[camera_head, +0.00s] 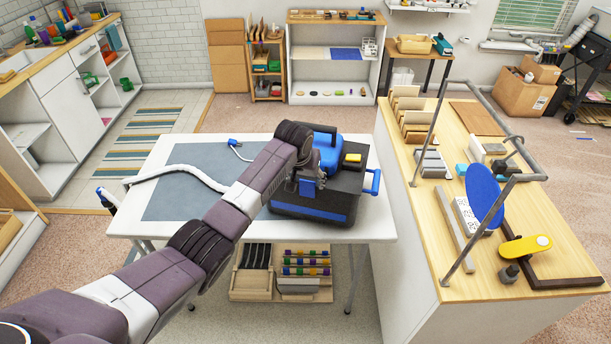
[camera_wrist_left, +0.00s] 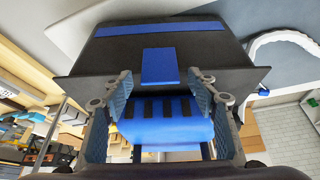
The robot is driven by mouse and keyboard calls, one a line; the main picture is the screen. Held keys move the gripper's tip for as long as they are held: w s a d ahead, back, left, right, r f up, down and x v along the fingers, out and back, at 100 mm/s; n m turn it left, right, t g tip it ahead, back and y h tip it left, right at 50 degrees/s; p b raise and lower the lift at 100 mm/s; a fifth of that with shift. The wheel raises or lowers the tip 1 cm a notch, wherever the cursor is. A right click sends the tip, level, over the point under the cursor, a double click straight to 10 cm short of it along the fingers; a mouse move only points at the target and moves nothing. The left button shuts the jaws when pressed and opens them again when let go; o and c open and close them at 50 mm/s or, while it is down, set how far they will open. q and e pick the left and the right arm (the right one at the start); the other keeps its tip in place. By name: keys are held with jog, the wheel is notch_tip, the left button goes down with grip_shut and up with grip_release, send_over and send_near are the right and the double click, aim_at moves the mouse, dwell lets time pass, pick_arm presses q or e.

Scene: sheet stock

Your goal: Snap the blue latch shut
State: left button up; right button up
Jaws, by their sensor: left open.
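A black box-shaped machine (camera_head: 335,205) with a blue top (camera_head: 328,150) and a blue lower band stands on the right side of the white table (camera_head: 140,222). In the left wrist view its dark front face (camera_wrist_left: 110,55) appears upside down. The blue latch (camera_wrist_left: 158,66) is a flat rectangle on that face. My left gripper (camera_wrist_left: 161,88) is open, its two fingers either side of the latch and nothing held between them. Whether the fingers touch the face is unclear. In the head view my left gripper (camera_head: 311,180) is at the machine's front, largely hidden by its own arm.
A blue side handle (camera_head: 375,182) sticks out right of the machine. A wooden-topped counter (camera_head: 440,235) with racks stands close on the right.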

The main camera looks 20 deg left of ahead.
pick_arm(q)
jog(key=v, duration=1.2)
jog(key=shift+w, duration=0.1)
